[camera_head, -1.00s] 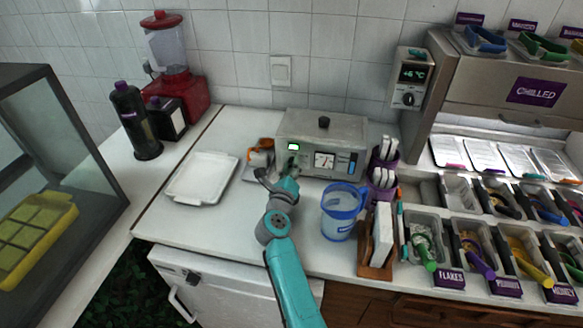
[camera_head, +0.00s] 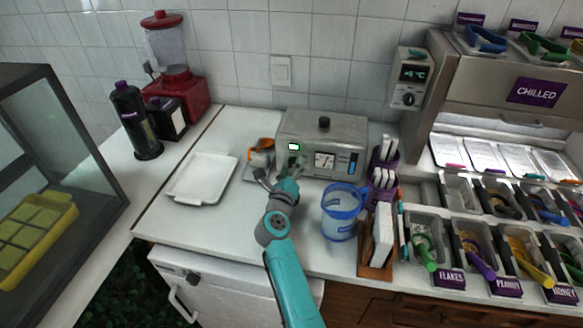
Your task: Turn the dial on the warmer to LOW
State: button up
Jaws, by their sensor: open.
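The warmer (camera_head: 345,133) is a grey metal box against the tiled wall, with a black knob on its lid. Its front has a green-lit display (camera_head: 294,147), a white gauge (camera_head: 325,160) and a blue strip at the right. A dark dial (camera_head: 293,162) shows below the display, partly hidden by my gripper; its setting is too small to read. My gripper (camera_head: 280,172) is open just in front of the left part of the warmer's front. I cannot tell whether a finger touches the dial.
A blue measuring jug (camera_head: 340,213) stands close to the right of my arm. A purple holder (camera_head: 379,188) with white items is behind it. An orange item (camera_head: 262,155) sits left of the warmer. A white tray (camera_head: 188,198) lies on the counter at left.

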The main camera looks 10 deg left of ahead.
jog(key=s, duration=1.1)
jog(key=shift+s+a, duration=0.2)
jog(key=shift+s, duration=0.15)
